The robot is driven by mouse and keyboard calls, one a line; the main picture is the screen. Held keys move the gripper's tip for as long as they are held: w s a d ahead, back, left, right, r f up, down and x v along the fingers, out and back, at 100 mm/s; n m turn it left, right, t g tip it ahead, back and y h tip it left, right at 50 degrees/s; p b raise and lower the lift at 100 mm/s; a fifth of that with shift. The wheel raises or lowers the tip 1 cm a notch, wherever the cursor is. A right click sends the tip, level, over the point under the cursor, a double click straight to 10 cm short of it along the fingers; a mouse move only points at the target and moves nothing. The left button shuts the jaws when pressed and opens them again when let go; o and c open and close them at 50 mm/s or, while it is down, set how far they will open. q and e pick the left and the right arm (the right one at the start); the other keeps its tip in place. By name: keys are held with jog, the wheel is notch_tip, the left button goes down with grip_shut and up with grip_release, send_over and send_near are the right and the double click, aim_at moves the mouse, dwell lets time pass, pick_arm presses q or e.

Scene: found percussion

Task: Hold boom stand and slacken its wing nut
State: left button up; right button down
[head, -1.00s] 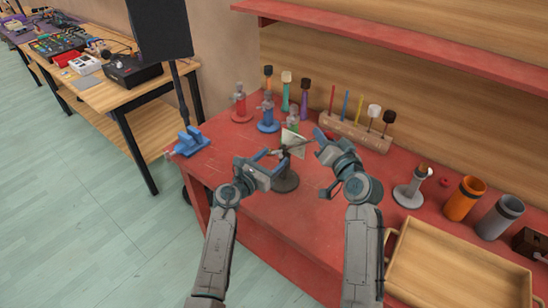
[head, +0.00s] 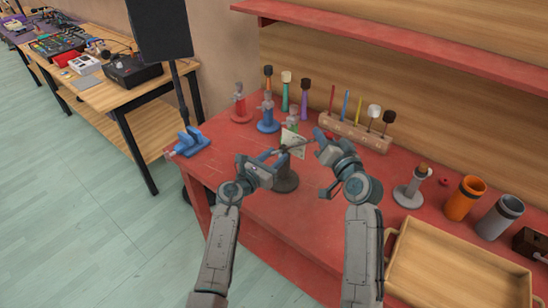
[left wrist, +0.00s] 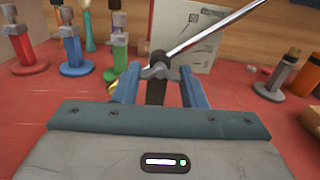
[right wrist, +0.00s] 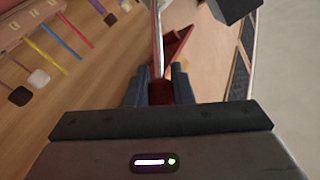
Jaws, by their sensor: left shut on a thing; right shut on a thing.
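The boom stand has a dark round base (head: 286,183) on the red table and a thin silver boom, which slants up to the right in the left wrist view (left wrist: 215,28). Its grey wing nut (left wrist: 159,72) sits at the top of the dark post (left wrist: 155,93). My left gripper (head: 276,159) is shut on the wing nut, one blue finger on each side. My right gripper (head: 317,141) is shut on the boom's dark red end part (right wrist: 160,92); the silver rod runs on beyond it. The boom is partly hidden by my grippers in the head view.
A white printed card (head: 293,142) stands behind the stand. Red, blue and green clamp-like figures and a mallet rack (head: 355,131) are behind. A small grey stand (head: 408,193), orange and grey cups and a wooden tray (head: 455,265) are to the right. The front-left tabletop is clear.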

pick_arm(q)
jog(key=n, duration=1.2)
jog(key=shift+n, duration=0.3)
dwell(0.3)
jog(key=o, duration=1)
jog(key=v, duration=1.2)
